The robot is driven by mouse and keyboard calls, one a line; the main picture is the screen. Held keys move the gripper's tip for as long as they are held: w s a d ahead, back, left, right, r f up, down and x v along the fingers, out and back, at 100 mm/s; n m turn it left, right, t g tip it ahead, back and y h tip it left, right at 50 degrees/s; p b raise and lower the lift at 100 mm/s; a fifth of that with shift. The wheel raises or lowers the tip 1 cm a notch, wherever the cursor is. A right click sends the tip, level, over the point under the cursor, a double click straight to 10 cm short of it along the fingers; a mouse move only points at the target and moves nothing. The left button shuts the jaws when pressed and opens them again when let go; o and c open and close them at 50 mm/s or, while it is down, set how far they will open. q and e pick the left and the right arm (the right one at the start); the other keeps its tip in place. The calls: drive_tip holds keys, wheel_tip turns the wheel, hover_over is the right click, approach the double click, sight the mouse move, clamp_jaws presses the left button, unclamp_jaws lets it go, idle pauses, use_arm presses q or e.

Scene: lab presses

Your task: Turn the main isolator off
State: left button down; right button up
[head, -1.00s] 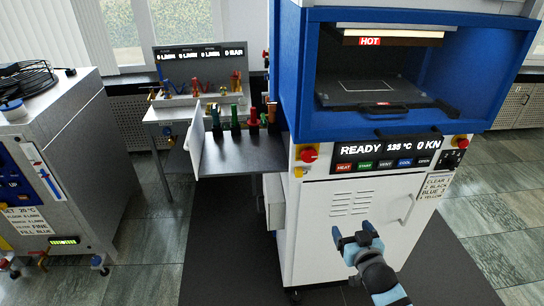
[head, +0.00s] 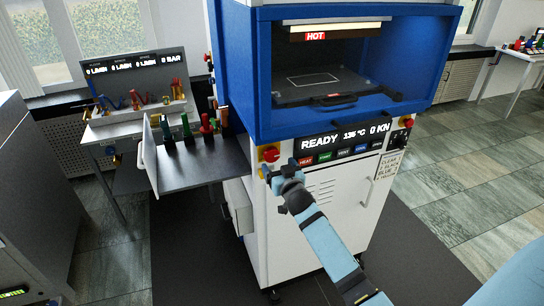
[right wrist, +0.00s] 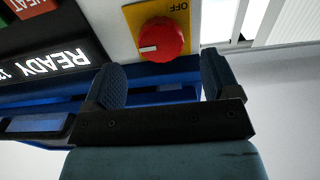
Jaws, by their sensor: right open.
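The main isolator is a round red knob (head: 271,154) on a yellow plate at the upper left of the white press front. In the right wrist view the knob (right wrist: 162,40) shows close up, with a white mark on its left side. The word OFF (right wrist: 184,8) is on the yellow plate, at the upper right of the knob. My right gripper (head: 279,172) is just below and in front of the knob in the head view. In the right wrist view the open gripper (right wrist: 162,82) has a finger to each side, with the knob beyond the gap, apparently not touched. My left gripper is out of view.
The READY display (head: 345,136) and a row of coloured buttons (head: 343,153) are right of the knob. The blue press chamber (head: 262,100) marked HOT is above. A dark side shelf (head: 205,165) with coloured-handled tools stands to the left. Floor is open at right.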

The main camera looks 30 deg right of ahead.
sight(273, 157)
drive_tip(key=x, duration=0.5)
drive_tip(key=shift+w, duration=0.25)
drive_tip(key=c, duration=0.9)
